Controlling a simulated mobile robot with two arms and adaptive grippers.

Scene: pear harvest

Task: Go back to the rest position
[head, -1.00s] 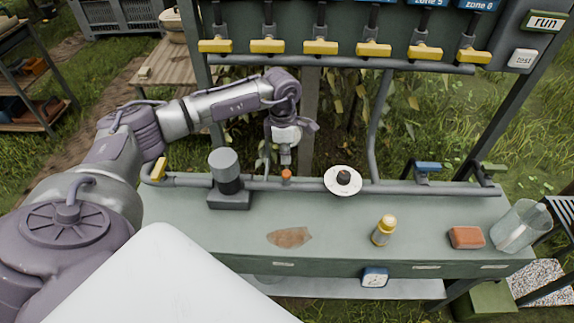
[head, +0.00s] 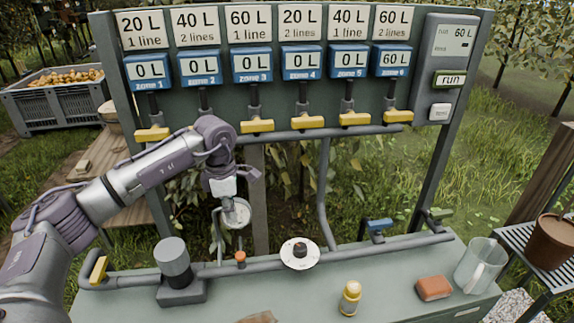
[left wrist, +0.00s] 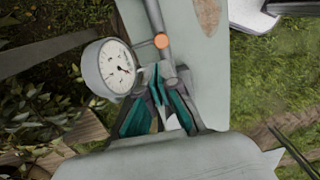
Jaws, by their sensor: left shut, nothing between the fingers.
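My left arm reaches in from the left in the head view and bends down in front of the panel. Its left gripper (head: 229,204) hangs above the pipe on the bench, overlapping the gauge in the picture. In the left wrist view the left gripper (left wrist: 160,76) has its teal-padded fingers together, with nothing between them. A round pressure gauge (left wrist: 115,69) with a white dial is just left of the fingertips there; it also shows in the head view (head: 238,215). Whether the fingers touch the pipe or gauge I cannot tell. My right gripper is not in view.
A panel (head: 285,95) with yellow-handled valves stands behind the bench (head: 225,307). On the bench are a grey pump-like unit (head: 173,263), a white disc (head: 300,254), a yellow-capped bottle (head: 350,298), a brick-red block (head: 434,288) and a clear jug (head: 480,265).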

